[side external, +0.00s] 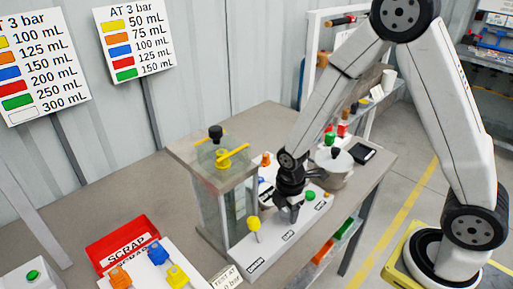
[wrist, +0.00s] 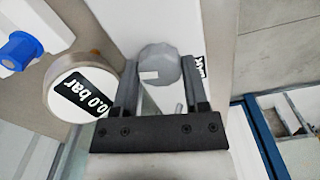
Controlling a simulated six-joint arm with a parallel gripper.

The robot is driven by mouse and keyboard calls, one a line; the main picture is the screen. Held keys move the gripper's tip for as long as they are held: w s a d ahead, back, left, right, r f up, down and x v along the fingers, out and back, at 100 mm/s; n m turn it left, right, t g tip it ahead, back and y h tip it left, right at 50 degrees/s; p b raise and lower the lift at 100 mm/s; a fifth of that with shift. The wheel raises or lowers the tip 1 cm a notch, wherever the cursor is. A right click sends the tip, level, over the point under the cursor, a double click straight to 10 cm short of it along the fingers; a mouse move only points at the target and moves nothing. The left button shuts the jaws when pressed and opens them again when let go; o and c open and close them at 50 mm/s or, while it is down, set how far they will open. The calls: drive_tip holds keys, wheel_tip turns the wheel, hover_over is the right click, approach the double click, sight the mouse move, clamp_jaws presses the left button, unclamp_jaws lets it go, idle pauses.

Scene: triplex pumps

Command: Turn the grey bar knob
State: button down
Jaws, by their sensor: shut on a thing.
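The grey bar knob (wrist: 158,63) is a rounded, faceted knob with a small white mark, set on a white panel. My gripper (wrist: 160,68) has one dark finger on each side of the knob and is shut on it. In the side view my gripper (side external: 291,203) points down at the white panel, between the yellow knob and the green button; the grey knob is mostly hidden by it there. A round gauge (wrist: 80,88) reading 0.0 bar lies to the left in the wrist view.
A yellow knob (side external: 253,226) and a green button (side external: 311,196) flank my gripper on the white panel (side external: 262,262). A clear-walled chamber (side external: 222,205) with yellow handles stands close on the left. A red SCRAP bin (side external: 121,241) and coloured parts lie further left.

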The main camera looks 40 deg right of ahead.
drive_tip(key=m, duration=1.3)
drive_tip(key=shift+m, duration=2.2)
drive_tip(key=shift+c, duration=1.9)
unclamp_jaws()
drive_tip(key=shift+r, duration=0.15)
